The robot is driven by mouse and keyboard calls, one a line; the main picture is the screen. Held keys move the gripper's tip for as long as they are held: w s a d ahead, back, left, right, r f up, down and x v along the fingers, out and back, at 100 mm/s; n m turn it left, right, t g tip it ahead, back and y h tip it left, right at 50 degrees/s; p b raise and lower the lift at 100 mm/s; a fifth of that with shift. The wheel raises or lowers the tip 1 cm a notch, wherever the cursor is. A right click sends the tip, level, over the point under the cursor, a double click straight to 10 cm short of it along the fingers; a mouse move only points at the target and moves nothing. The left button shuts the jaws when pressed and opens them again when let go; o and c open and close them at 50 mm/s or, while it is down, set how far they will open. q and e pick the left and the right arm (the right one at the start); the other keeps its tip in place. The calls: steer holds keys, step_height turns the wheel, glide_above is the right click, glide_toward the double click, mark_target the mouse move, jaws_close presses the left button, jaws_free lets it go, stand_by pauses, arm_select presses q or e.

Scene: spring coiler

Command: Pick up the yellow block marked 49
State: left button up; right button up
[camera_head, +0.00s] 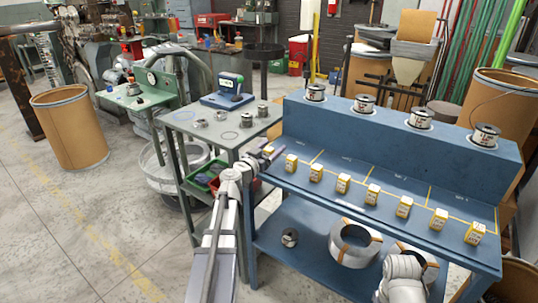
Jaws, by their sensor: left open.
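Several small yellow blocks with white labels stand in a row on the blue bench (330,160). The far right block (475,234) is near the bench's right end. The label numbers are too small to read, so I cannot tell which block is 49. My right gripper is out of view.
Several metal spools (364,103) stand on the bench's raised back ledge. Wire coils (354,243) lie on the lower shelf. A grey-green table (215,140) with small metal parts stands left of the bench. A brown drum (70,128) stands on open floor at left.

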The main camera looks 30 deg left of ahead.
arm_select(q)
steer(key=shift+w, duration=0.6)
steer(key=shift+c, duration=0.3)
jaws_close()
